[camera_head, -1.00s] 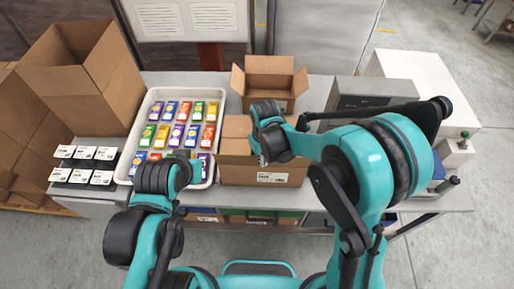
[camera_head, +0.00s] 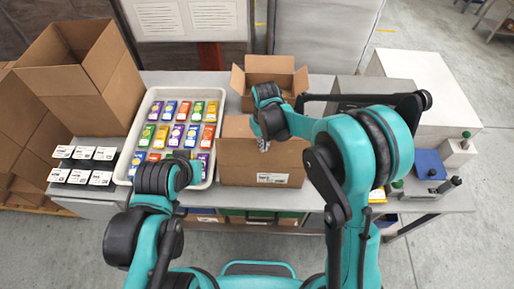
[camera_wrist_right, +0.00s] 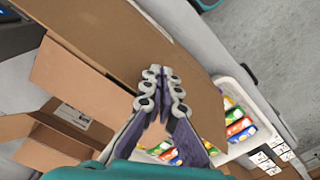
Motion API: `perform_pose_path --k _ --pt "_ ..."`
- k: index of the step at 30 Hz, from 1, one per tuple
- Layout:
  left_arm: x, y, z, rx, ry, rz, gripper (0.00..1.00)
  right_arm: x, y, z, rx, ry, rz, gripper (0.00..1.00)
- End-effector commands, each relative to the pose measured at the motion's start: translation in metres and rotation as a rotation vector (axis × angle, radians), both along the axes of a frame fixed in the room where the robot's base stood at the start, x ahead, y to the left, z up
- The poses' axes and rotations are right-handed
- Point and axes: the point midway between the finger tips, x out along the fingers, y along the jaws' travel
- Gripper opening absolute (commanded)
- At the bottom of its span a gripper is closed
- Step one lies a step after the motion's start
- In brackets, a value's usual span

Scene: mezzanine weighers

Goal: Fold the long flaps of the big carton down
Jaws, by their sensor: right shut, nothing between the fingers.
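The big carton (camera_head: 235,173) stands on the bench in front of me, its near face and white label towards me. A tall brown panel shows along its near side, and a lighter cardboard surface shows behind it. My right gripper (camera_head: 264,146) is shut and empty over the carton's near side. In the right wrist view its closed fingers (camera_wrist_right: 163,95) lie in front of a wide cardboard panel (camera_wrist_right: 120,40); I cannot tell if they touch it. My left arm hangs in front of the tray, and its fingers are hidden.
A smaller open carton (camera_head: 270,66) stands behind the big one. A white tray (camera_head: 150,97) of colourful packets is on the left, beside a large open carton (camera_head: 75,75) and several small labelled boxes (camera_head: 88,165). Grey equipment (camera_head: 430,95) stands on the right.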

Motion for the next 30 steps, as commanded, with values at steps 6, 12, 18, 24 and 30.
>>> perform_pose_path --k 6,12,18,24,30 --pt "0.0 0.0 -0.009 0.0 0.0 0.0 0.0 0.016 0.0 -0.008 0.0 0.0 -0.001 0.0" --pt "0.0 0.0 -0.018 0.0 0.0 0.0 0.0 0.036 0.0 -0.014 0.0 0.0 0.0 0.0" --pt "0.0 0.0 -0.018 0.0 0.0 0.0 0.0 0.04 0.0 -0.014 0.0 0.0 0.0 0.0" --pt "0.0 0.0 -0.019 0.0 0.0 0.0 0.0 0.04 0.0 -0.015 0.0 0.0 0.0 0.0" --pt "0.0 0.0 -0.03 0.0 0.0 0.0 0.0 0.05 0.0 -0.026 0.0 0.0 -0.001 0.0"
